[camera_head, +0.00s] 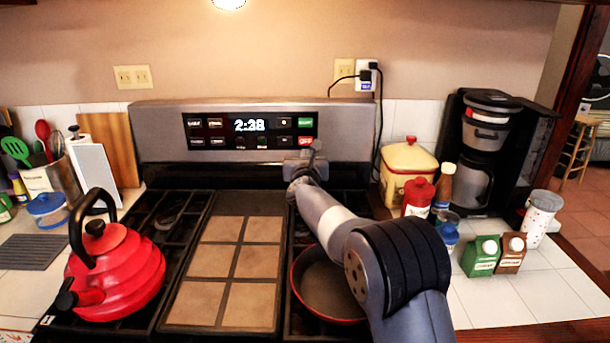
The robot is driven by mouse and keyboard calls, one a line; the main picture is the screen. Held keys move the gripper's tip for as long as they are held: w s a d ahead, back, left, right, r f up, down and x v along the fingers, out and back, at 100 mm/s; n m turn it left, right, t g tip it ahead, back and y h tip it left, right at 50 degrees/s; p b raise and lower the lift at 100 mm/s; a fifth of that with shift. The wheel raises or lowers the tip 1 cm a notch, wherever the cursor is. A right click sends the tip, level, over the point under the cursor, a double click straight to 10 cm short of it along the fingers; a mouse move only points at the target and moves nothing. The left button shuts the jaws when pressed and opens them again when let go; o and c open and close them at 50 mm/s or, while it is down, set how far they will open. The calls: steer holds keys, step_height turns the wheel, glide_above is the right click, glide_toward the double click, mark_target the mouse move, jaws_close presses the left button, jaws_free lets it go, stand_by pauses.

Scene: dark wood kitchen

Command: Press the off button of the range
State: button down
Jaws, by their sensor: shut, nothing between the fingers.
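The range's black control panel (250,130) is on the steel backguard behind the burners, with a lit clock reading 2:38. At its right end are a green button (305,122) and, below it, a red button (305,141), which looks like the off button; its label is too small to read. My gripper (314,150) is shut and empty, just below and in front of the red button. I cannot tell whether it touches the panel. My arm reaches over the right side of the range.
A red kettle (115,270) stands on the left burners. A tiled griddle plate (235,262) covers the middle. A red-rimmed pan (325,290) sits under my arm. A yellow canister (407,165), a red bottle (419,197) and a coffee maker (485,150) stand to the right.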

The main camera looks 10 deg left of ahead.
steer(key=b+v, duration=0.2)
steer(key=v, duration=0.4)
steer(key=shift+w, duration=0.1)
stand_by(0.5)
